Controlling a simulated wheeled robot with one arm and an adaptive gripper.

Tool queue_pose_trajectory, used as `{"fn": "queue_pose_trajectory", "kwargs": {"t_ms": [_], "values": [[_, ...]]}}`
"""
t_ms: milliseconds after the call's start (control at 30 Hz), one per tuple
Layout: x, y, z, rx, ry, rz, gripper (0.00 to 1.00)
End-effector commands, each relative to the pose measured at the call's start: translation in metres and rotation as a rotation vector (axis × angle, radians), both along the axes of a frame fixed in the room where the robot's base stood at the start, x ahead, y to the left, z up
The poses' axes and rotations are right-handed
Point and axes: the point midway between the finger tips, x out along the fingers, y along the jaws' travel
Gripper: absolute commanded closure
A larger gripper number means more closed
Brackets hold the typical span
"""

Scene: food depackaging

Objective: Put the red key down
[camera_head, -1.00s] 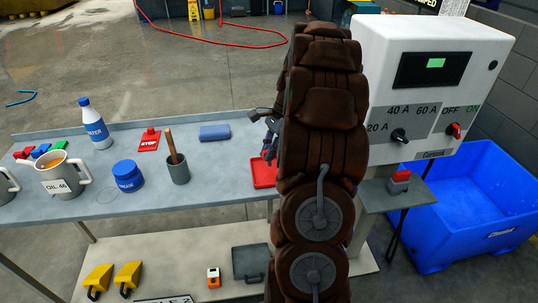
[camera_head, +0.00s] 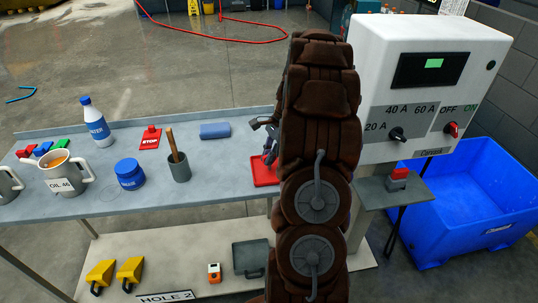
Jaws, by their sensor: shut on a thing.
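My gripper (camera_head: 269,146) is at the left side of my brown arm, low over the red tray (camera_head: 263,178) at the right part of the bench. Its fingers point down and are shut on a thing. The red key between them is mostly hidden by the fingers and the arm and blends with the red tray. I cannot tell whether it touches the tray. My arm covers the bench to the right of the tray.
The grey bench (camera_head: 100,203) carries a blue block (camera_head: 214,131), a red STOP piece (camera_head: 151,137), a grey cup (camera_head: 179,169), a blue jar (camera_head: 129,174), a water bottle (camera_head: 96,122) and an oil jug (camera_head: 64,174). A control box (camera_head: 430,85) stands right.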

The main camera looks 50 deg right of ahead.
Motion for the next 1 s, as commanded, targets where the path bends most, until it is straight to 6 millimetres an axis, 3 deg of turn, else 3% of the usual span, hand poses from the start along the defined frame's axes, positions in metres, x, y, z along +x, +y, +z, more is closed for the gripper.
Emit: {"fn": "queue_pose_trajectory", "kwargs": {"t_ms": [167,200,433,767,1000], "values": [[0.000,0.000,-0.004,0.000,0.000,0.000,1.00],[0.000,0.000,-0.004,0.000,0.000,0.000,0.86],[0.000,0.000,-0.003,0.000,0.000,-0.001,0.63],[0.000,0.000,-0.001,-0.001,0.001,-0.001,0.63],[-0.002,-0.009,0.019,-0.003,-0.001,-0.001,0.63]]}}
